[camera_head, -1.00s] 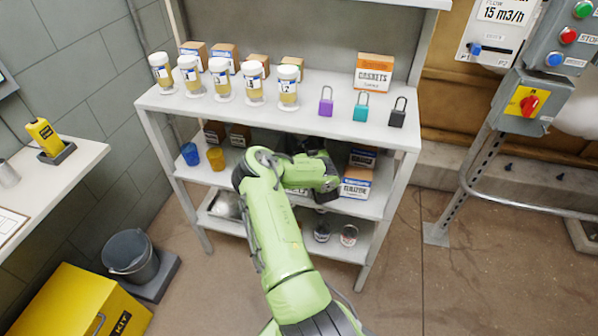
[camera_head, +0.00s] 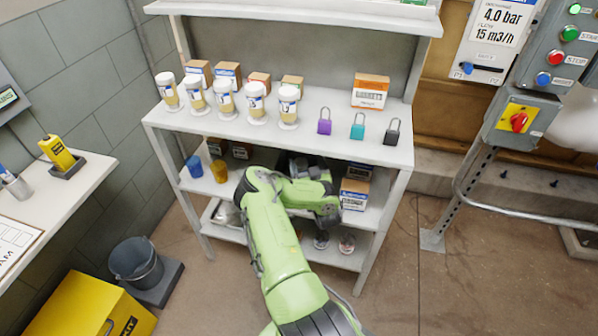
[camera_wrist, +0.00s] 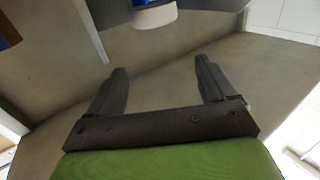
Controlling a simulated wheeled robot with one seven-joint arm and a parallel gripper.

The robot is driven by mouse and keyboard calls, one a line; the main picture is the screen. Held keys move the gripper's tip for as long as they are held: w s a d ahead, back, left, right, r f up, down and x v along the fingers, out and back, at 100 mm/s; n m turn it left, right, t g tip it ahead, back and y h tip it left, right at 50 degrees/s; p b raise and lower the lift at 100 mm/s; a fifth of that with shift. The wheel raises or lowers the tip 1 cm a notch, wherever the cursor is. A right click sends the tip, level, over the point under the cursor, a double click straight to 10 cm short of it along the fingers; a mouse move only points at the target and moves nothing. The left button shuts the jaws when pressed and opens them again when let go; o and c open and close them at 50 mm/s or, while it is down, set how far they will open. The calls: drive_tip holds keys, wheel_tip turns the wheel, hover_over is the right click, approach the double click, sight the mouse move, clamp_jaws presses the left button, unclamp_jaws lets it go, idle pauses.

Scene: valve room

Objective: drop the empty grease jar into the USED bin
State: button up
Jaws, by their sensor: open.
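My gripper (camera_wrist: 160,68) is open in the wrist view, with nothing between its two dark fingers. In the head view my arm reaches to the shelf unit's lower levels, and the fingertips cannot be made out. Two small jars, a left one (camera_head: 321,240) and a right one (camera_head: 346,244), stand low on the bottom shelf, below the arm's end. I cannot tell whether either is the empty grease jar. A white and blue object (camera_wrist: 153,16), cut off by the top edge, lies beyond the fingers in the wrist view. I can read no USED label on any bin.
The shelf unit (camera_head: 155,121) holds several white-lidded sample jars, three padlocks and boxes on top. Blue and yellow cups (camera_head: 219,170) stand on the middle shelf. A grey bucket (camera_head: 135,262) and yellow box (camera_head: 85,312) are at left. Floor at right (camera_head: 400,290) is clear.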

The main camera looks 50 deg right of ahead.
drive_tip(key=p+v, duration=1.2)
drive_tip(key=p, duration=0.7)
